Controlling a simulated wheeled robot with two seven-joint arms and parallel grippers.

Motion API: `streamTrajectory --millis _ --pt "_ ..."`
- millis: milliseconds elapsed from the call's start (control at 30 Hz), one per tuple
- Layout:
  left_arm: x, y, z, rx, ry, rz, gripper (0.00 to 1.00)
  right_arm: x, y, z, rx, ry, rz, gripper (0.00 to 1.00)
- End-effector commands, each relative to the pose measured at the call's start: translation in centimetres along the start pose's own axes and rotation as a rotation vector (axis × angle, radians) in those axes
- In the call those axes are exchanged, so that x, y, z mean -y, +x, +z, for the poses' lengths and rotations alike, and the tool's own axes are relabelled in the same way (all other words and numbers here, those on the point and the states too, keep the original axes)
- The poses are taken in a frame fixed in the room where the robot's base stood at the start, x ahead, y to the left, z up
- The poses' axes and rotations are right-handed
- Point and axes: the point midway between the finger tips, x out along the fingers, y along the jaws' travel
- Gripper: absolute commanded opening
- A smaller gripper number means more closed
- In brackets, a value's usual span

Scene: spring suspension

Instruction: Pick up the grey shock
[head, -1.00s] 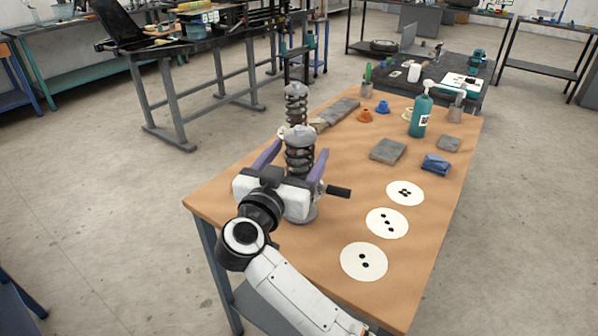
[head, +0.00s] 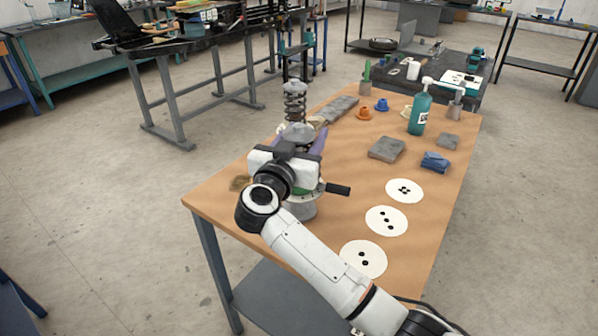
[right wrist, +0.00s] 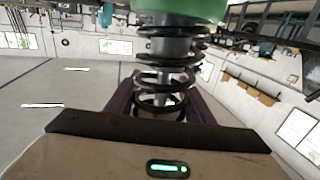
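A shock with a dark coil spring and grey top cap (head: 298,133) stands upright on a grey stand (head: 301,208) near the table's left side. My right gripper (head: 299,142) is at this shock, its purple fingers on either side, and its white body hides much of the spring. In the right wrist view the dark coil (right wrist: 165,90) stands between the fingers, below a green part. Whether the fingers press on it cannot be told. A second grey-capped spring shock (head: 295,100) stands behind it. My left gripper is not in view.
A black handle (head: 338,189) sticks out beside the stand. White discs with black dots (head: 386,221) lie along the right side of the wooden table (head: 225,205).

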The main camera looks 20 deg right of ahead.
Motion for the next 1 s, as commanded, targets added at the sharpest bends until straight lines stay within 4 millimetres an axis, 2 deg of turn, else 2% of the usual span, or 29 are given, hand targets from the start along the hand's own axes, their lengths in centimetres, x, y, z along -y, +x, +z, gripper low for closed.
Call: streamTrajectory --millis 33,233,567,667,1000 --pt "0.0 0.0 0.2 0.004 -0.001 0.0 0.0 0.0 0.0 0.0 0.0 0.0 0.0 0.33" --pt "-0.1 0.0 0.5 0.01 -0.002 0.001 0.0 0.0 0.0 0.0 0.0 0.0 0.0 0.0" --pt "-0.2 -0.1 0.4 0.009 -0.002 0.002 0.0 0.1 0.0 -0.6 -0.007 0.005 -0.001 0.0" --pt "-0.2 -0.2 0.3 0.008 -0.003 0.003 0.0 0.1 -0.1 -1.4 -0.008 0.008 -0.001 0.0" --pt "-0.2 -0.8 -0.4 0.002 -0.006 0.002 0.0 0.1 -0.1 -7.3 -0.01 0.01 -0.002 0.0"
